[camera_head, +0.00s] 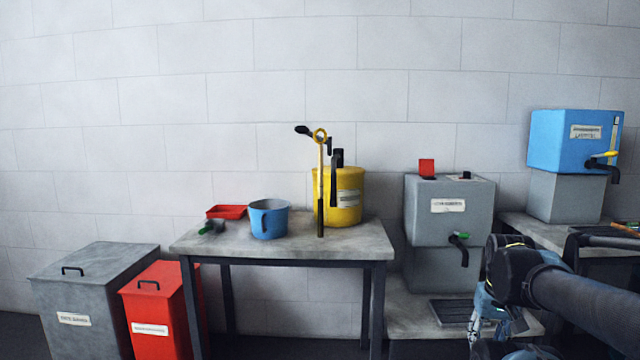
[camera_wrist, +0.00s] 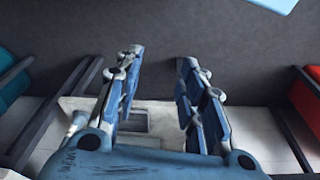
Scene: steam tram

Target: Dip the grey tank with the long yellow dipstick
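The grey tank (camera_head: 449,225) stands right of the table, with a white label and a green-handled black tap on its front. A small red flap (camera_head: 427,167) stands upright on its top. The long yellow dipstick (camera_head: 320,180) is upright at the table's right side, in front of a yellow can, with a ring at its top and a dark lower end. It appears to hang from a dark holder; the exact support is unclear. My gripper (camera_wrist: 160,80) is open and empty. In the head view it is low at the right (camera_head: 482,318), below the tank's tap and far from the dipstick.
The table (camera_head: 280,254) also bears a blue pot (camera_head: 269,218), a red tray (camera_head: 227,211) and the yellow can (camera_head: 350,196). Grey (camera_head: 95,300) and red (camera_head: 160,310) bins stand left. A low bench with a drip grate (camera_head: 452,312) and a blue tank (camera_head: 560,140) are at right.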

